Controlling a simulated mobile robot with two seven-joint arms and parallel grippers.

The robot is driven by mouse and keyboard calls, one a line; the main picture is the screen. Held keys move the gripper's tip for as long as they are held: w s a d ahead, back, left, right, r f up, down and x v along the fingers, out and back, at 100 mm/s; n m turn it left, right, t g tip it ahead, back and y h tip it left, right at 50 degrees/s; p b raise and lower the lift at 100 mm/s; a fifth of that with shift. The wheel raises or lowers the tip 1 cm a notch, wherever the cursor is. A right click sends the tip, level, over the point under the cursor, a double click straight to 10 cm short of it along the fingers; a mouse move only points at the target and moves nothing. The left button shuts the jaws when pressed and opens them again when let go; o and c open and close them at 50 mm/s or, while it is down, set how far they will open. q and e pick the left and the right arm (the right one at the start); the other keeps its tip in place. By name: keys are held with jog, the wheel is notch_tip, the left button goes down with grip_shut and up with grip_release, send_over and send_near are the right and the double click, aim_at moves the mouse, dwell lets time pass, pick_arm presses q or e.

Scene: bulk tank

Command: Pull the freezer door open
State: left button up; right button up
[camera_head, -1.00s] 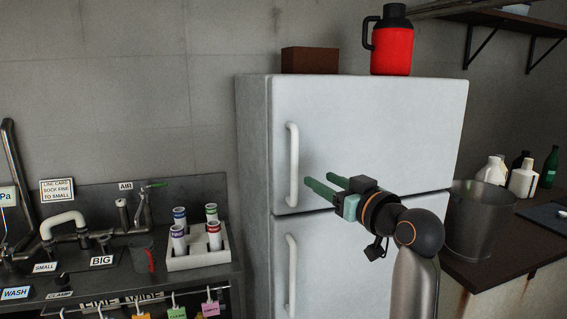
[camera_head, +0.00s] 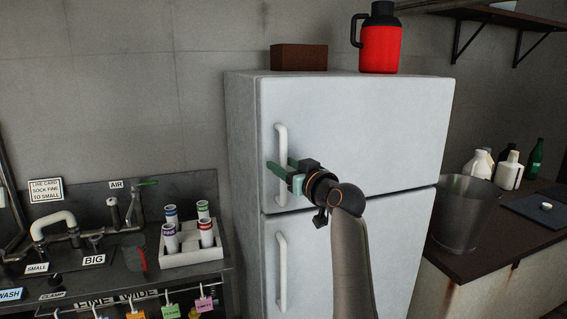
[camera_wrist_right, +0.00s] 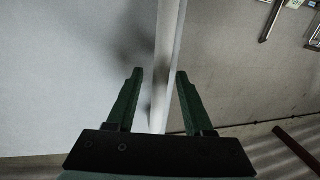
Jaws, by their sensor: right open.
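The lower door has a similar handle (camera_head: 281,270). My right gripper (camera_head: 278,167) is at the lower half of the upper handle. In the right wrist view the handle (camera_wrist_right: 166,65) runs between the two green fingers (camera_wrist_right: 157,90), which are open on either side of it. I cannot tell whether either finger touches it. My left gripper is not in view.
A brown box (camera_head: 299,57) and a red jug (camera_head: 380,45) stand on top of the fridge. A sink counter with a white rack (camera_head: 190,257) of tubes is at the left. A metal bucket (camera_head: 462,215) stands on the right counter, close to the fridge.

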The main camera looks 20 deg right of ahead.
jog(key=shift+w+a, duration=0.1)
jog(key=shift+w, duration=0.1)
jog(key=shift+c, duration=0.4)
grip_shut()
dwell(1.0)
